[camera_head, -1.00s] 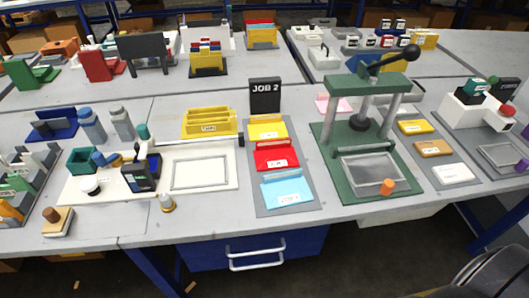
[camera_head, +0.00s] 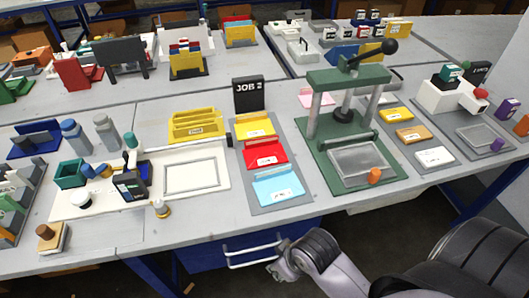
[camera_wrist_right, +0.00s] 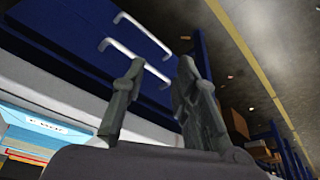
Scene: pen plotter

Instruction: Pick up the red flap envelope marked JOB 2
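The red flap envelope (camera_head: 265,154) lies on a grey board (camera_head: 239,176), between a yellow envelope (camera_head: 254,127) behind it and a light blue envelope (camera_head: 278,187) in front. A black JOB 2 sign (camera_head: 248,95) stands at the back of that board. My right gripper (camera_head: 278,268) is low in front of the table, below and apart from the envelopes. In the right wrist view its two fingers (camera_wrist_right: 156,95) are spread with nothing between them. My left gripper is not in view.
The green press (camera_head: 345,120) with a tall lever stands right of the envelopes. A white plotter bed (camera_head: 212,190) is to the left. A blue drawer (camera_head: 210,255) with light handles hangs under the table edge near my right gripper.

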